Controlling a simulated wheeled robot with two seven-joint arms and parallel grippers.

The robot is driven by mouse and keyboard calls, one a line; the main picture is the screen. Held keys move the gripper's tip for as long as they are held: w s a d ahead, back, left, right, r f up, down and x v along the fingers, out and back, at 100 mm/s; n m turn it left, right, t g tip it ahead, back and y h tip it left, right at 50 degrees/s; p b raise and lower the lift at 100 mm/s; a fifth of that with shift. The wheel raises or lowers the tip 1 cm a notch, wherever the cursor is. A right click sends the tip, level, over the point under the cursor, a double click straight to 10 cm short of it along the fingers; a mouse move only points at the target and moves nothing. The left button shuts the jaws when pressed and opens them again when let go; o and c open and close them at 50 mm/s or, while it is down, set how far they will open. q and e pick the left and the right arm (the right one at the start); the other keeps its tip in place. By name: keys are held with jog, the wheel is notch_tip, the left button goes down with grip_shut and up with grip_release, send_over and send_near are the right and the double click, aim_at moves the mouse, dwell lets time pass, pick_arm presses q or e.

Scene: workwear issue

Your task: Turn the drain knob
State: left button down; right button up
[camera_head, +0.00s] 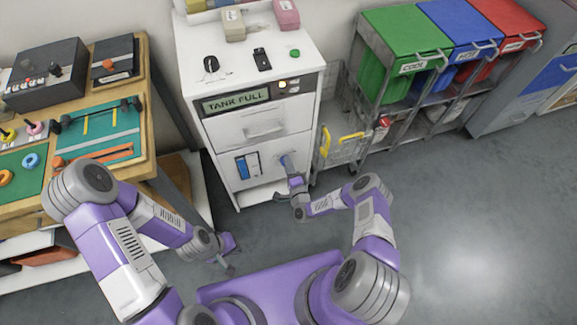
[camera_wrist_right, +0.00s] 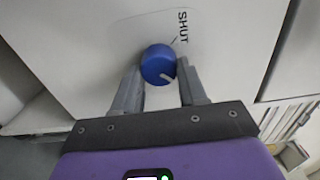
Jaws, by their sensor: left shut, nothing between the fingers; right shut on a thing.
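The blue drain knob (camera_wrist_right: 158,65) sits on the white front panel, with the word SHUT and a short line beside it at the upper right. The knob's white mark points toward the lower right, away from that word. My right gripper (camera_wrist_right: 160,88) has a finger on either side of the knob and is shut on it. In the head view my right gripper (camera_head: 286,160) reaches the lower front of the white machine (camera_head: 220,140), and the knob is hidden there. The machine's display (camera_head: 235,101) reads TANK FULL. My left gripper (camera_head: 229,264) is shut and empty, low over the floor.
A workbench (camera_head: 150,115) with tool boards stands at the left. Green (camera_head: 405,35), blue and red bins sit in a rack further right. The floor at the right is clear.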

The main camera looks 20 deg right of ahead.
jog(key=shift+s+a+f, duration=0.1)
dwell(0.4)
jog(key=o, duration=1.1)
jog(key=shift+c, duration=0.2)
jog(key=s+p, duration=0.2)
jog(key=s, duration=0.5)
jog(key=shift+s+d, duration=0.2)
jog(key=shift+s, duration=0.05)
